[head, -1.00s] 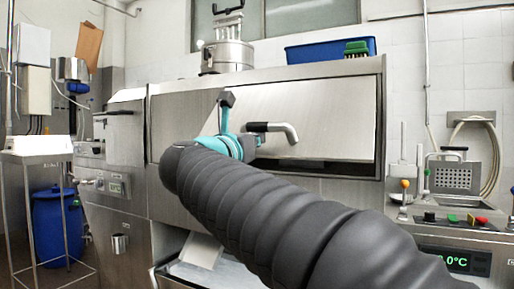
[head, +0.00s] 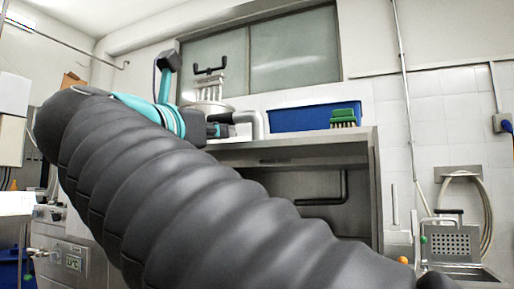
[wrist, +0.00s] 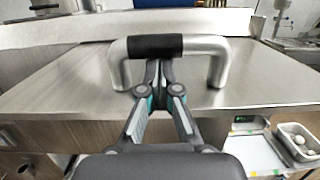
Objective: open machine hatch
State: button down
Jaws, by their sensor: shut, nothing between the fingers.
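The machine hatch shows in the wrist view as a brushed steel panel (wrist: 70,80) with a bent metal handle (wrist: 215,52) that has a black grip. My gripper (wrist: 158,66) is shut and empty, its fingertips at the underside of the grip; I cannot tell whether they touch it. In the head view the machine's front opening (head: 300,185) is uncovered, with a dark pipe inside. The handle (head: 252,122) is up at the machine's top edge, beside my gripper (head: 218,130). My arm hides the left part of the opening.
A perforated basket (head: 450,243) stands at the right. The wrist view shows a tray of white round items (wrist: 298,142) below.

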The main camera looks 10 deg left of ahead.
jog(key=shift+a+r, duration=0.1)
jog(key=shift+r, duration=0.3)
jog(key=shift+s+a, duration=0.1)
jog(key=shift+s, duration=0.05)
jog(key=shift+r, duration=0.15)
